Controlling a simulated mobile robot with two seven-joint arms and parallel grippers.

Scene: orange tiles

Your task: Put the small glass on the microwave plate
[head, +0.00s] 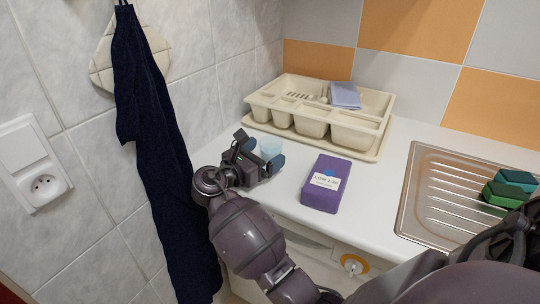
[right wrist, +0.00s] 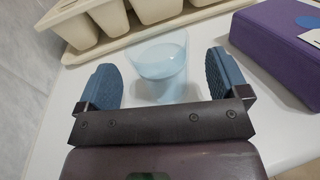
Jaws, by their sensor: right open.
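The small glass (head: 270,147), pale blue and see-through, stands on the white counter in front of the dish rack. In the right wrist view the glass (right wrist: 160,62) stands between the two blue finger pads, with a gap on each side. My right gripper (head: 262,153) is open around it and does not grip it; it also shows in the right wrist view (right wrist: 162,78). The gripper partly hides the glass in the head view. My left gripper is not in view. No microwave plate shows in either view.
A cream dish rack (head: 352,133) with a folded cloth (head: 345,95) stands behind. A purple box (head: 325,184) lies right of the glass. Farther right are a metal sink drainer (head: 425,205) and green sponges (head: 505,192). A dark towel (head: 150,120) hangs on the left wall.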

